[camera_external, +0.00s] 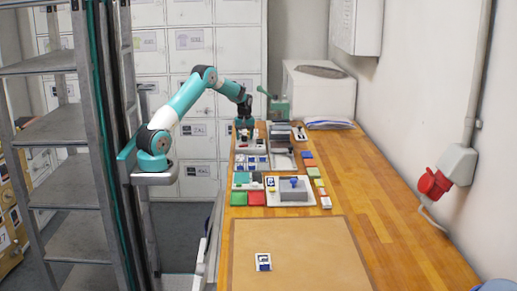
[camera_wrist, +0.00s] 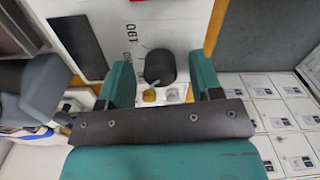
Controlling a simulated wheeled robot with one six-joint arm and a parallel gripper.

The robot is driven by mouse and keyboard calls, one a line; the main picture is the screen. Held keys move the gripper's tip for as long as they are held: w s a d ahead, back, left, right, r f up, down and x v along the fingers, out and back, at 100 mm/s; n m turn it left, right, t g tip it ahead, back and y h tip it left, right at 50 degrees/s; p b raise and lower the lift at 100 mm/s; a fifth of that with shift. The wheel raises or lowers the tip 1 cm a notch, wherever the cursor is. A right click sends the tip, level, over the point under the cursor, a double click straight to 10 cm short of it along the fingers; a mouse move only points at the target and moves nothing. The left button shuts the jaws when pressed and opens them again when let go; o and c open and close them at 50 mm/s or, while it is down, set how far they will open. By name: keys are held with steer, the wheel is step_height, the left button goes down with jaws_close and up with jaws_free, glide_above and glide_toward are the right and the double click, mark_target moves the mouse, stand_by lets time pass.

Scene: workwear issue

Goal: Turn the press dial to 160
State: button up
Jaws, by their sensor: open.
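The press dial (camera_wrist: 160,64) is a round black knob on a white panel (camera_wrist: 106,50) in the wrist view. The printed number 190 shows beside it, with a short mark near the knob. A small light pointer shows at the knob's lower left edge; which value it marks I cannot tell. My gripper (camera_wrist: 162,80) is open, with its teal fingers on either side of the knob. Whether they touch it I cannot tell. In the external view my gripper (camera_external: 245,118) is at the far left end of the bench, over the press area; the dial is too small to make out there.
A dark plate (camera_wrist: 76,45) lies on the panel at left. Small yellow and white parts sit just below the dial. In the external view a green device (camera_external: 278,108) stands close right of my gripper. Trays and coloured blocks cover the mid-bench; the bench's right side (camera_external: 375,200) is clear.

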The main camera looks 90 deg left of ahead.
steer(key=c, duration=0.9)
steer(key=shift+m, duration=0.3)
steer(key=m+p, duration=0.1)
steer(key=m, duration=0.2)
steer(key=shift+m+p, duration=0.35)
steer(key=shift+m, duration=2.15)
steer(key=o, duration=0.9)
